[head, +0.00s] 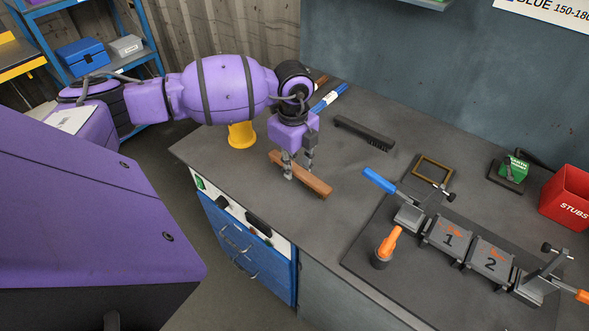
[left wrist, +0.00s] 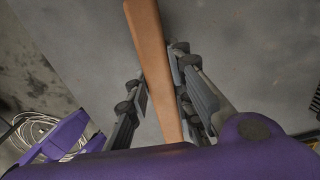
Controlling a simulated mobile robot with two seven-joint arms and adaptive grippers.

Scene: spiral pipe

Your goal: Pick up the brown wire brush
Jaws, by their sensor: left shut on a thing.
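The brown wire brush (head: 315,184) lies on the dark workbench near its front left edge, its long wooden body slanting down to the right. My left gripper (head: 299,176) reaches down from above with a finger on each side of the brush and is shut on it. In the left wrist view, the brown brush (left wrist: 150,45) runs lengthwise between the two fingers (left wrist: 168,100). Its bristles cannot be made out in either view. The brush looks to be at or just above the bench top. My right gripper is in neither view.
A black brush (head: 364,133) lies further back. A yellow container (head: 241,134) stands behind my left gripper, near blue-labelled items (head: 328,98). A clamp fixture with numbered blocks (head: 447,237) and an orange-handled tool (head: 388,246) fill the right. A red STUBS bin (head: 567,198) stands far right.

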